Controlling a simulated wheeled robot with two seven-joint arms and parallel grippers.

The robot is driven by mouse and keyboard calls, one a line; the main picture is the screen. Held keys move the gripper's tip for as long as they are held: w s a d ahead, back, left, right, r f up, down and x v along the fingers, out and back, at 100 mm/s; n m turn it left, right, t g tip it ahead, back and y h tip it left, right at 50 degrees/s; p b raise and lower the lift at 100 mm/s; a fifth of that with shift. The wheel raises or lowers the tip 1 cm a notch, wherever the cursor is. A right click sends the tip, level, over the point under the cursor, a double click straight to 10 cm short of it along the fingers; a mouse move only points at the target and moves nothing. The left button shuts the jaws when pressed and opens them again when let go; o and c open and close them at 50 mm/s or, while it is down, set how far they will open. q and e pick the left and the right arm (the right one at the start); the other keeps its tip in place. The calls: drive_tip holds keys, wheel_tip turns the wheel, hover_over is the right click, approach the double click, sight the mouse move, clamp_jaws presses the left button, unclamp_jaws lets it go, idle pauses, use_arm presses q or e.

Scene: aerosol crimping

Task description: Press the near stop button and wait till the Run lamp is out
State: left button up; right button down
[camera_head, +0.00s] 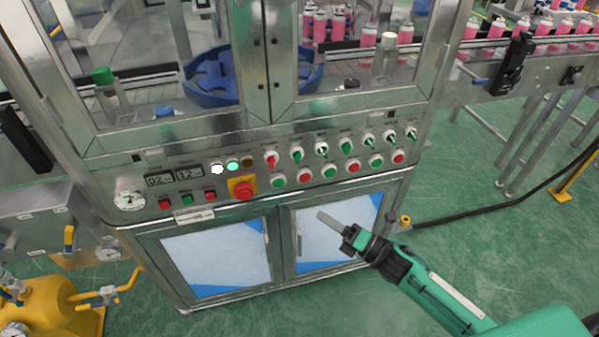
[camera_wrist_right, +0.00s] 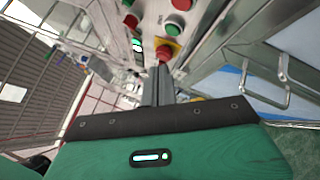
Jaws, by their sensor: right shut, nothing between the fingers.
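The control panel on the machine front holds a large red mushroom button on a yellow plate (camera_head: 243,188), which also shows just beyond my fingertips in the right wrist view (camera_wrist_right: 165,52). Small red buttons (camera_head: 210,195) and a green one lie to its left; I cannot read which is labelled the near stop. A green lamp (camera_head: 232,166) is lit above, beside a lit white lamp (camera_head: 217,169) and a dark amber one (camera_head: 248,161). My right gripper (camera_head: 322,217) is shut and empty, in front of the lower door, right of and below the mushroom button. My left gripper is out of view.
Rows of selector switches (camera_head: 322,148) and red and green buttons (camera_head: 330,171) fill the panel's right. Below are two cabinet doors (camera_head: 217,258) with handles. Yellow equipment (camera_head: 45,300) stands at lower left.

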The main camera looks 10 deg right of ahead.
sight(305, 178)
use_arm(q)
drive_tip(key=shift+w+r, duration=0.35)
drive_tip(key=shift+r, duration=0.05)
use_arm(e)
drive_tip(key=shift+a+r+n+y, duration=0.3)
drive_tip(key=shift+r+n, duration=0.3)
drive_tip(key=shift+r, duration=0.05)
